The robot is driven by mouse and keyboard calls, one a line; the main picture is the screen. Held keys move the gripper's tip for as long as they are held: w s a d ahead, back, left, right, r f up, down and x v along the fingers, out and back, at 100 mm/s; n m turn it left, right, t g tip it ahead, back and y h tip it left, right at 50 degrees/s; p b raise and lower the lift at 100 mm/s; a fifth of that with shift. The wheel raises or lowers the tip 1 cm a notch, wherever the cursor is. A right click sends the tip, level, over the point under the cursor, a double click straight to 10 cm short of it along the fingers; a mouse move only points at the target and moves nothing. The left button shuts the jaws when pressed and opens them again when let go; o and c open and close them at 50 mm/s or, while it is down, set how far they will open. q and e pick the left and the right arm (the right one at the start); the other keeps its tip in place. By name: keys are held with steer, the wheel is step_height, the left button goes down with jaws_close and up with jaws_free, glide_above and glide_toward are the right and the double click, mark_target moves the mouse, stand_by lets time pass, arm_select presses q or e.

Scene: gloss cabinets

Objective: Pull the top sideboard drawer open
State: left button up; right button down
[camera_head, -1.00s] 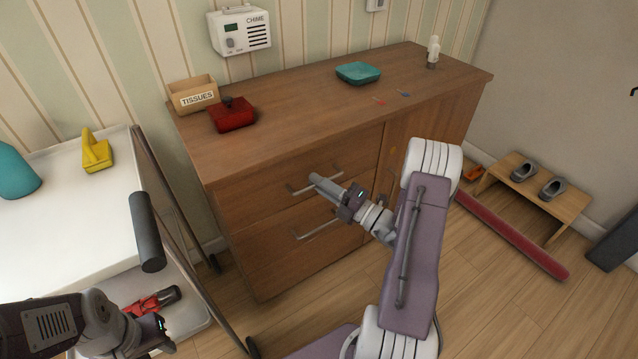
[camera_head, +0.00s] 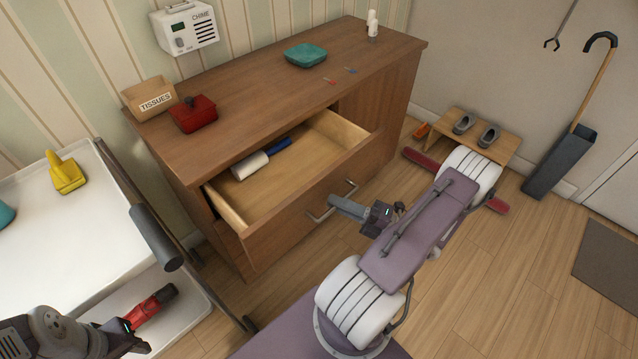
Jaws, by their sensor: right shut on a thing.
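The top sideboard drawer (camera_head: 315,210) stands well open from the wooden sideboard (camera_head: 250,95). A white roller-like thing with a blue handle (camera_head: 262,160) lies inside it. My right gripper (camera_head: 335,203) is shut on the drawer's metal bar handle (camera_head: 350,188), at the middle of the drawer front. The second drawer, below, is largely hidden by the open one. My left gripper (camera_head: 128,333) is at the lower left, by the cart and far from the drawer; its jaws do not show clearly.
A white cart (camera_head: 75,235) stands at left, with a yellow thing (camera_head: 66,173) on top and a red tool (camera_head: 152,305) low down by my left gripper. Shoes rest on a bench (camera_head: 470,145).

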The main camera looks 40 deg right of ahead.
steer(key=shift+s+d+p, duration=0.2)
steer(key=shift+s+p, duration=0.25)
steer(key=shift+s, duration=1.95)
steer(key=c, duration=1.8)
jaws_free()
steer(key=shift+o, duration=0.2)
steer(key=v, duration=0.9)
steer(key=shift+p, duration=0.3)
steer(key=shift+f, duration=0.1)
